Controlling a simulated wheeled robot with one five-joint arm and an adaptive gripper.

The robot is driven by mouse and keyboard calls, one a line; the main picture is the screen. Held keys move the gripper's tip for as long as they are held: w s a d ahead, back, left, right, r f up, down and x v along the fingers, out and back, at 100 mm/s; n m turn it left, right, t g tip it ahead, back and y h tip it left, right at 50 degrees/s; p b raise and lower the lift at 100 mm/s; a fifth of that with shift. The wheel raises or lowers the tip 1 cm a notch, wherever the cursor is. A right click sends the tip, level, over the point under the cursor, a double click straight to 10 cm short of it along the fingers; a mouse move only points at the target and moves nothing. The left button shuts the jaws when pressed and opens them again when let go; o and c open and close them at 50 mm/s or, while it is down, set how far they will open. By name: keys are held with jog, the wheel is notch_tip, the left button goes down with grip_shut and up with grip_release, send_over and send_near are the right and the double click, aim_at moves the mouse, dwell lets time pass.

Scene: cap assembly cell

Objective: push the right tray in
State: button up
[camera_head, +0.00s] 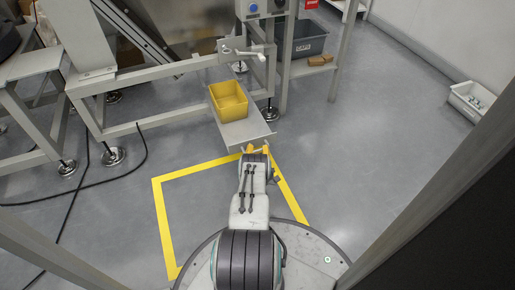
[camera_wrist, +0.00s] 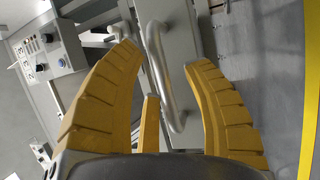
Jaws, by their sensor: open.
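The tray (camera_head: 250,130) is a flat grey plate standing out from the machine frame towards me, with a yellow bin (camera_head: 231,112) on it. My gripper (camera_head: 257,148) is at the tray's near edge, with its yellow fingers apart. In the wrist view my gripper (camera_wrist: 163,58) is open, and a bent metal bar handle (camera_wrist: 161,72) lies between the fingers. The fingers are not closed on it; whether either touches it I cannot tell. The grey tray face also shows behind the handle in the wrist view (camera_wrist: 184,45).
A crank lever (camera_head: 243,53) sticks out on the frame above the tray. A control box (camera_head: 262,8) is on the post above. A dark grey crate (camera_head: 305,46) stands on the right shelf.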

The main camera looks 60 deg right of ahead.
grip_shut()
dwell(0.5)
